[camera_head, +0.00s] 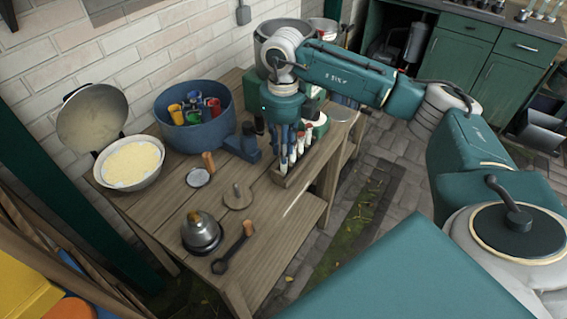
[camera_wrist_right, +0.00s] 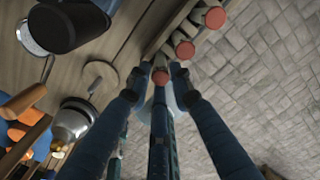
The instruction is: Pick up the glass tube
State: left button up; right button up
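Several glass tubes with reddish ends stand in a row in a wooden rack (camera_head: 312,163) at the table's right edge. Their round red ends (camera_wrist_right: 185,49) show at the top of the right wrist view. My right gripper (camera_head: 288,150) points down over the rack and covers part of the row. In the right wrist view its dark blue fingers (camera_wrist_right: 160,92) are spread apart, with one tube's red end (camera_wrist_right: 160,76) among their tips. Whether a finger touches that tube is unclear. My left gripper is not in view.
On the wooden table (camera_head: 265,220) are a blue pot (camera_head: 190,132) of coloured cups, a pan of yellow contents (camera_head: 131,163), a metal kettle-like vessel (camera_head: 200,231) and a dark wrench-like tool (camera_head: 232,250). Paved floor (camera_head: 395,165) lies to the right.

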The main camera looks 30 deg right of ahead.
notch_tip(320, 180, down, 4)
jog(key=shift+r+p, duration=0.2)
jog(key=shift+p, duration=0.5)
jog(key=shift+f, duration=0.4)
grip_shut()
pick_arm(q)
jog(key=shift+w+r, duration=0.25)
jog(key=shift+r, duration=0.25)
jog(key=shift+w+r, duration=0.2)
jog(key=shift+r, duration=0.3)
pick_arm(e)
jog(key=shift+r, duration=0.1)
jog(key=shift+w+r, duration=0.1)
jog(key=shift+r, duration=0.4)
pick_arm(q)
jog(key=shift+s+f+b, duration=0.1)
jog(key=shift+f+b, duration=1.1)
jog(key=shift+b, duration=0.05)
pick_arm(e)
notch_tip(320, 180, up, 19)
